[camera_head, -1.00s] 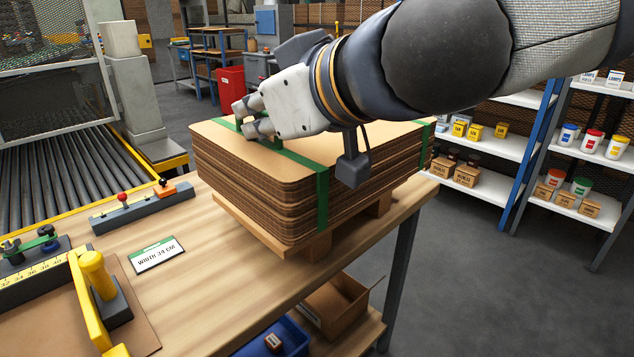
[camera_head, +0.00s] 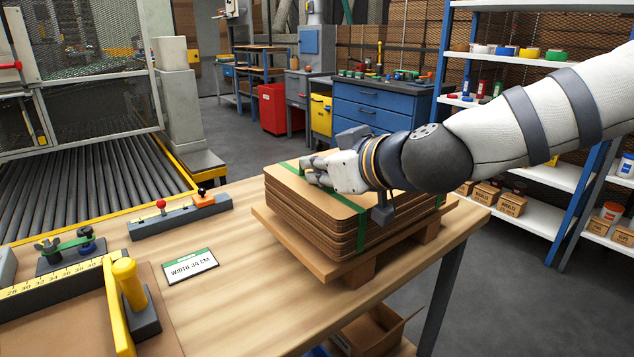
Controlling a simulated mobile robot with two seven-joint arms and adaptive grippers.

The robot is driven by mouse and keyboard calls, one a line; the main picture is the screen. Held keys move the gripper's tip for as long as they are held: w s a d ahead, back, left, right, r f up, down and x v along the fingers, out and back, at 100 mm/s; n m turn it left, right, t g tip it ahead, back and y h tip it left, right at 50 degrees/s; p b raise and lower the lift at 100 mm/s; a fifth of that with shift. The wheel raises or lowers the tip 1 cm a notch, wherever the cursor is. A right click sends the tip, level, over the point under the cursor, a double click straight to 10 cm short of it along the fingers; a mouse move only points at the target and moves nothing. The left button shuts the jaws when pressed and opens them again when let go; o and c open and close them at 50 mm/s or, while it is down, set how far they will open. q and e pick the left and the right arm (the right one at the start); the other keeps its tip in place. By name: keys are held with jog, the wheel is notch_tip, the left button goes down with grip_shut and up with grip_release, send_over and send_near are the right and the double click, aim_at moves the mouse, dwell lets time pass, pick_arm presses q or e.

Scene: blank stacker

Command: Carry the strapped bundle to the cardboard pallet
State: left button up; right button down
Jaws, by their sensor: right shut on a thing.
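The strapped bundle (camera_head: 300,220) is a stack of brown cardboard sheets with green straps. It sits level over the cardboard pallet (camera_head: 275,229), a tan board on blocks standing on the wooden table. The bundle's lower edge appears to meet the pallet's top, with a strip of pallet showing along its front left side; I cannot tell if its full weight rests there. My right gripper (camera_head: 313,174) is at the bundle's top, shut on the green strap. The right arm comes in from the right and hides part of the bundle's far side. My left gripper is out of view.
A width sign (camera_head: 190,267), a grey bar (camera_head: 165,222) with knobs and a yellow-handled fixture (camera_head: 130,285) lie left on the table. A roller conveyor (camera_head: 80,205) is beyond. An open cardboard box (camera_head: 370,330) sits below the table. Shelves (camera_head: 535,225) stand at right.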

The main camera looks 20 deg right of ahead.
aim_at(348, 205)
notch_tip(348, 205, down, 3)
jog(key=shift+r, duration=0.45)
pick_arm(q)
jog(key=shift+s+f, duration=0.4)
pick_arm(e)
jog(key=c, duration=1.8)
grip_release()
jog(key=shift+f, duration=0.1)
jog(key=shift+o, duration=0.2)
jog(key=shift+s, duration=0.1)
jog(key=p+v, duration=0.1)
jog(key=v, duration=0.1)
jog(key=r+v, duration=0.1)
jog(key=v, duration=0.2)
jog(key=p+v, duration=0.1)
jog(key=v, duration=0.2)
jog(key=shift+r+p, duration=0.3)
jog(key=shift+r, duration=0.05)
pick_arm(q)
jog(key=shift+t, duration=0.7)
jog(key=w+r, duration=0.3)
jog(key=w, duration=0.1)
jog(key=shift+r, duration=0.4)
pick_arm(e)
jog(key=s, duration=0.1)
jog(key=s+d, duration=0.1)
jog(key=s, duration=0.1)
jog(key=shift+s, duration=0.15)
